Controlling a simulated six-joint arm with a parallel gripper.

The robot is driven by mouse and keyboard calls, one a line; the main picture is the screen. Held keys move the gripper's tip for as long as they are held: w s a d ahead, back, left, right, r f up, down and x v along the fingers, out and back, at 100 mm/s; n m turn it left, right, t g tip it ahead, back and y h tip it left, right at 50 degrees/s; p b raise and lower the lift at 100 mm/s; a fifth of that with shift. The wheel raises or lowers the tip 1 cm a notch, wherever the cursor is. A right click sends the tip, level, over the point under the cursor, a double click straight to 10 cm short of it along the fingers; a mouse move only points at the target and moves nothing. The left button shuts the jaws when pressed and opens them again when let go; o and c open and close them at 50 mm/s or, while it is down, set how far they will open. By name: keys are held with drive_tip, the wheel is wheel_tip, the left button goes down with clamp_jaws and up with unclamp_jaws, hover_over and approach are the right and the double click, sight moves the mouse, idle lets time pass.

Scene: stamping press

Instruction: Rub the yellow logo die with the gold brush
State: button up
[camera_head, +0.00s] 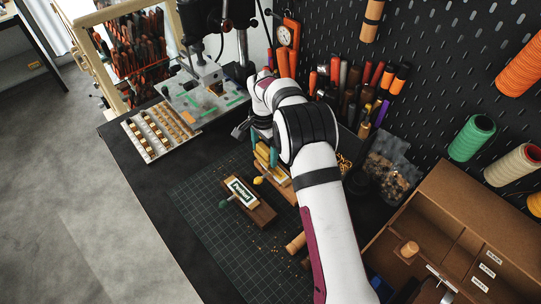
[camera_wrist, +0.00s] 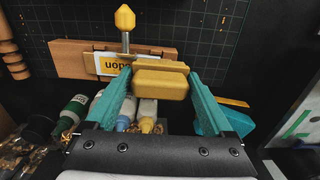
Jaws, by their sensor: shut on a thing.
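My gripper (camera_wrist: 160,88) has teal fingers shut on the gold brush (camera_wrist: 160,84), a block-shaped gold body, in the wrist view. The yellow logo die (camera_wrist: 115,65) is just beyond it, with a yellow knob on a metal stem and dark lettering upside down in this view. It lies on a wooden block (camera_wrist: 70,58). The brush covers the die's right part; I cannot tell whether they touch. In the head view my gripper (camera_head: 268,157) is partly hidden by my arm, and the yellow die's knob (camera_head: 257,181) shows below it.
A green-knobbed die (camera_head: 241,190) lies on a wooden block on the cutting mat (camera_head: 205,215). Small bottles (camera_wrist: 75,107) stand near my gripper. A wooden organizer (camera_head: 450,215) is at right, a tray of small pieces (camera_head: 150,135) at left. The mat's left part is mostly clear.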

drive_tip(key=shift+s+d, duration=3)
drive_tip(key=shift+s, duration=0.15)
drive_tip(key=shift+s+d+r, duration=0.1)
drive_tip(key=shift+s, duration=0.1)
wheel_tip(320, 180, up, 8)
